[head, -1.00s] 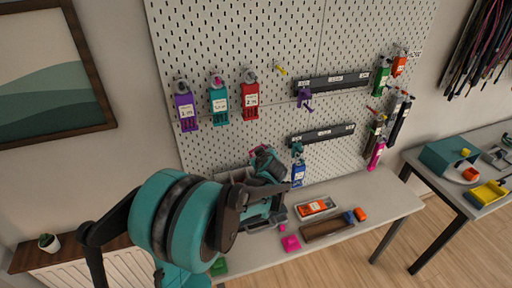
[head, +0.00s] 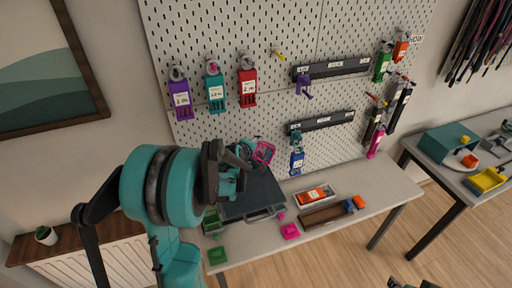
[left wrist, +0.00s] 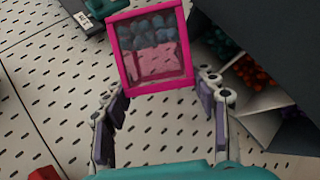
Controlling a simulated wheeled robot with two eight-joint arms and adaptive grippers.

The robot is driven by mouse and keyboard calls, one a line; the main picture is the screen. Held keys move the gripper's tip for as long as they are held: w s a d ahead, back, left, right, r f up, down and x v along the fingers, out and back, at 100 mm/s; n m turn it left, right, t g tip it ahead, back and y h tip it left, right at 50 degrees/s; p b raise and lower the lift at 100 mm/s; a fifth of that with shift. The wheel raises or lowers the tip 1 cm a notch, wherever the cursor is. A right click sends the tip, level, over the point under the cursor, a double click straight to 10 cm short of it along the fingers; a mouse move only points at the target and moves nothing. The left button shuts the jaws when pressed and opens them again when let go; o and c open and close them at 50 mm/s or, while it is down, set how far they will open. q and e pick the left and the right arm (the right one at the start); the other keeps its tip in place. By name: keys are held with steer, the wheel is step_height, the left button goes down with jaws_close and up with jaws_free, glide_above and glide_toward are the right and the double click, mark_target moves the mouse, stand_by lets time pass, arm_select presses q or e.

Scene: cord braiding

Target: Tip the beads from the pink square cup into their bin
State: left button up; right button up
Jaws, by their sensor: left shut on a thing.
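The pink square cup (left wrist: 125,62) is held in my left gripper (left wrist: 160,97), between its two fingers, with blue-grey beads (left wrist: 150,32) showing inside. In the head view the pink cup (head: 263,152) is up in front of the pegboard, above the back of a dark sorting box (head: 250,197), at the tip of my left gripper (head: 246,153). I cannot tell which bin matches. My right gripper (head: 412,284) barely shows at the bottom edge.
The pegboard (head: 235,40) with hanging tagged tools is close behind the cup. A small pink block (head: 290,231), a brown tray (head: 325,216) and an orange-filled tray (head: 313,195) lie on the bench (head: 375,190). The bench's right end is clear.

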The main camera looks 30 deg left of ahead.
arm_select(q)
steer(key=shift+a+f+n+t+h+b, duration=0.25)
steer(key=shift+f+n+t+h+b, duration=0.2)
steer(key=shift+f+n+h, duration=0.25)
steer(key=shift+s+f+n+t+h+b, duration=0.15)
steer(key=shift+n+t+h+b, duration=0.2)
steer(key=shift+n+h+b, duration=0.5)
steer(key=shift+r+n+t+h+b, duration=0.3)
steer(key=shift+n+t+h+b, duration=0.35)
steer(key=shift+b, duration=0.65)
steer(key=shift+r, duration=0.1)
